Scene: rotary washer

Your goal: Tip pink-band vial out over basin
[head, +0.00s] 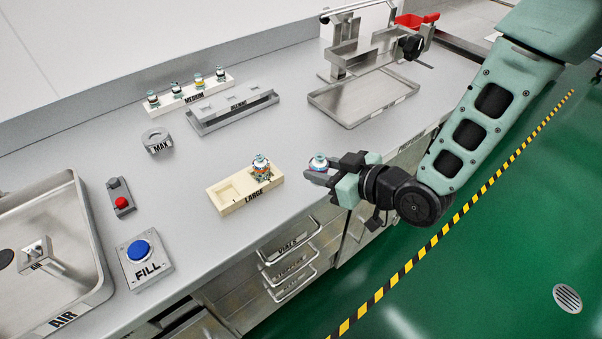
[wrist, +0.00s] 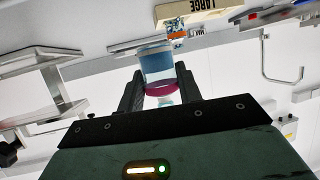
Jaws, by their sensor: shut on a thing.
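My gripper (head: 332,175) is shut on the pink-band vial (head: 319,162), in the air just right of the LARGE rack, by the counter's front edge. In the wrist view the vial (wrist: 157,62) stands between my fingers (wrist: 158,85), with bluish clear walls and the pink band low between the fingers. Its exact tilt is hard to tell.
The cream LARGE rack (head: 232,208) holds another vial (head: 261,168) and has an empty slot. Between rack and basin are the blue FILL button (head: 139,250) and a red button (head: 121,202). A MEDIUM rack (head: 155,108) with several vials stands behind. A steel tray stand (head: 345,110) is at the right.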

